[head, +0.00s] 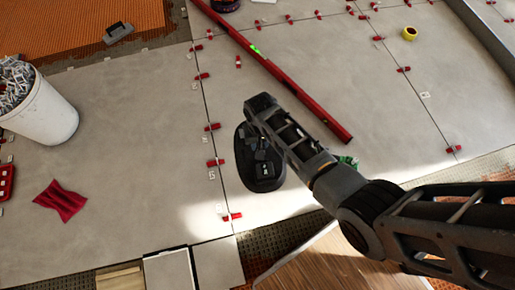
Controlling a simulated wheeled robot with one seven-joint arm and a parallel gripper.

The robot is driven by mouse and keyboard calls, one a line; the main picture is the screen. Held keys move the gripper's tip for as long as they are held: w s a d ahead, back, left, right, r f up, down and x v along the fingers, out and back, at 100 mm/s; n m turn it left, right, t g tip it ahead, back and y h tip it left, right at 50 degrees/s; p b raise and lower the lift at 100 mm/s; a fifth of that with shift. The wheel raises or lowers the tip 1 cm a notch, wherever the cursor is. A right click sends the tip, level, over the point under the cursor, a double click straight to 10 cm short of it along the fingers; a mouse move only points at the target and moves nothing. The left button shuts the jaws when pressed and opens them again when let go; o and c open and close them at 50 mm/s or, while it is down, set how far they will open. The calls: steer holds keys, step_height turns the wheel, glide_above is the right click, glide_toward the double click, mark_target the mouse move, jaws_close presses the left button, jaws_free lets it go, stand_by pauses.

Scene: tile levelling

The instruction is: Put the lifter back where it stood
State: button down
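A black, rounded, oval thing (246,177) in the middle of the head view looks like the lifter. It lies on or just above the large grey tiles (130,130); I cannot tell which. My gripper (263,150) comes in from the right and is right over it, overlapping its upper part. The arm hides part of the lifter and the fingers are too dark to tell apart, so I cannot see whether they are closed on a handle.
A long red level (275,75) lies behind my gripper. Red clips (216,162) line the tile joints. A white bucket of clips (45,115), a red cloth (61,201) and a yellow roll (409,33) stand around. Bare tile is free left of the lifter.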

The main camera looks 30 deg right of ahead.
step_height(320, 180, down, 22)
steer(key=w+m+b, duration=0.2)
steer(key=m+b, duration=0.6)
steer(key=b, duration=0.9)
steer(key=shift+w+d+r, duration=0.2)
steer(key=shift+w+d, duration=0.1)
steer(key=shift+d, duration=0.1)
steer(key=shift+f, duration=0.1)
steer(key=shift+f+b, duration=2.5)
steer(key=shift+b, duration=0.15)
steer(key=shift+f+b, duration=0.6)
steer(key=shift+f, duration=0.15)
steer(key=c, duration=0.8)
jaws_free()
steer(key=shift+o, duration=0.2)
steer(key=shift+s, duration=0.15)
